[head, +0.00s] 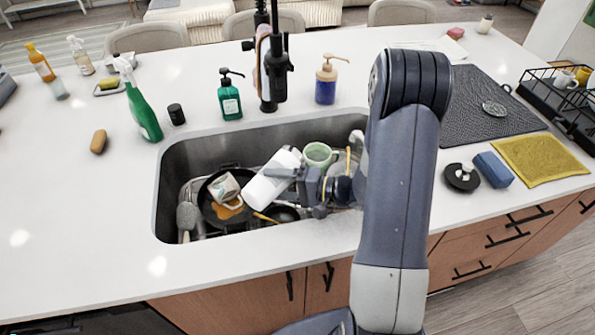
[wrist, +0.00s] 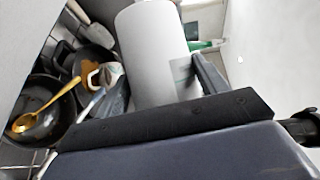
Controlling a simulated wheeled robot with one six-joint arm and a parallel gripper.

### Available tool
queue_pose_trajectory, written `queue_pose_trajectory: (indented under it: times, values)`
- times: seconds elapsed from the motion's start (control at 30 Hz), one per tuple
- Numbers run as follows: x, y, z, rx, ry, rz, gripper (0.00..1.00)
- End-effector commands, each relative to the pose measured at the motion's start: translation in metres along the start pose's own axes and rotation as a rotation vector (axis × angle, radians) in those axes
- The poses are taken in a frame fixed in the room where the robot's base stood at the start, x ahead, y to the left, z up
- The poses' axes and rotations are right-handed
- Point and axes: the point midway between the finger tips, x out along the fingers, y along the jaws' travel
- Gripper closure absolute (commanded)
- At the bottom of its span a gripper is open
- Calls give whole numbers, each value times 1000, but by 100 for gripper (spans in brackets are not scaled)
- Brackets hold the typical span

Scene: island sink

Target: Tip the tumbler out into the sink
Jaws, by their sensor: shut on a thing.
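The tumbler (head: 268,180) is a plain white cylinder. My gripper (head: 290,182) is shut on its side and holds it tilted over the sink (head: 205,150). In the head view its lower end points down and left, above the dishes. In the wrist view the tumbler (wrist: 152,50) stands between my two fingers (wrist: 165,90). I cannot see its mouth or whether anything is inside.
A dark pan (head: 212,211) holds a patterned mug (head: 224,187) and an orange-brown patch. A green mug (head: 318,155) and a brush (head: 186,215) are also in the sink. The faucet (head: 271,65) and soap bottles (head: 229,97) stand behind it.

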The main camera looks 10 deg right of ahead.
Motion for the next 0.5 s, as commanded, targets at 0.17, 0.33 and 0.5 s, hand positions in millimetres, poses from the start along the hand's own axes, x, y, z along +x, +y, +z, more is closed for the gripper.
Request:
queue_pose_trajectory:
  times: [0.17,0.33,0.5]
  values:
    - [0,-1,-1,14,-1,-8,63]
    - [0,0,-1,25,-2,-14,63]
    - [-1,-1,-2,42,-4,-22,63]
